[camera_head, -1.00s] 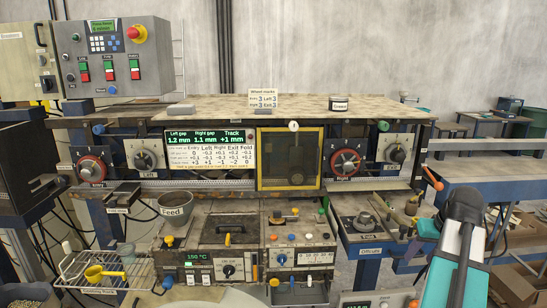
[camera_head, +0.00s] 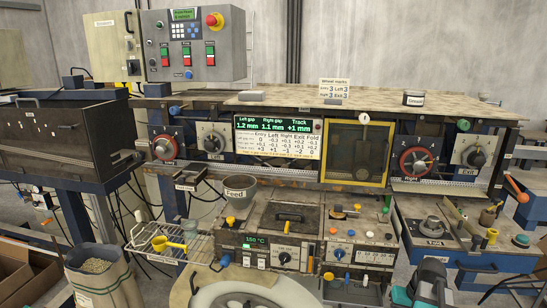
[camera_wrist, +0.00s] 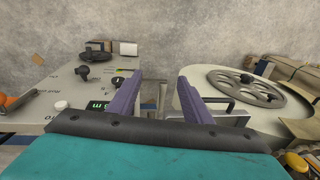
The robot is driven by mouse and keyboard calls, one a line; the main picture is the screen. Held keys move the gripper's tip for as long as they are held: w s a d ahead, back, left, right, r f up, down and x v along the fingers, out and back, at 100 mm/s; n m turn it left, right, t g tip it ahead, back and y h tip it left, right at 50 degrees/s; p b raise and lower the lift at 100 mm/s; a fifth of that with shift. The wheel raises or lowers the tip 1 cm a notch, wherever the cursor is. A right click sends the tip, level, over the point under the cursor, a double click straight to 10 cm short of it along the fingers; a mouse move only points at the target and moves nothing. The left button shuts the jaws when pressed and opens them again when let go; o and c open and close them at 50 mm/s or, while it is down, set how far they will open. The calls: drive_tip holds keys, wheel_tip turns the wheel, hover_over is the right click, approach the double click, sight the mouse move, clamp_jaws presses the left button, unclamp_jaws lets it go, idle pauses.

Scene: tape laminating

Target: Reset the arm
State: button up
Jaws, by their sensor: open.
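My gripper (camera_wrist: 162,97) shows in the wrist view with its two purple fingers spread wide apart and nothing between them. Beyond the fingers are a beige panel (camera_wrist: 50,85) with black knobs on the left and a round spoked handwheel (camera_wrist: 245,86) on the right. In the head view only a teal and black part of my arm (camera_head: 425,288) shows at the bottom right; the fingers are out of that frame. The laminating machine's display (camera_head: 278,136) reads left gap 1.2 mm, right gap 1.1 mm, track +1 mm.
A grey control box (camera_head: 194,47) with a red stop button stands at the upper left. A tool tray (camera_head: 470,262) is at the right.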

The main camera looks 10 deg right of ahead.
drive_tip(key=s+a+f+n+g+b, duration=0.1)
drive_tip(key=s+a+f+g, duration=0.15)
drive_tip(key=a+f, duration=0.7)
drive_tip(key=s+a+f+n+g+b, duration=0.1)
drive_tip(key=s+a+f, duration=0.3)
drive_tip(key=a+f, duration=0.6)
drive_tip(key=s+a+f+n+g, duration=0.1)
drive_tip(key=s+a+f, duration=0.4)
drive_tip(key=s+f, duration=0.2)
drive_tip(key=s+a+f+n+g+h+b, duration=0.1)
drive_tip(key=s+a+f, duration=0.4)
drive_tip(key=s, duration=0.5)
wheel_tip(320, 180, down, 2)
drive_tip(key=shift+g, duration=0.65)
drive_tip(key=shift+a, duration=0.1)
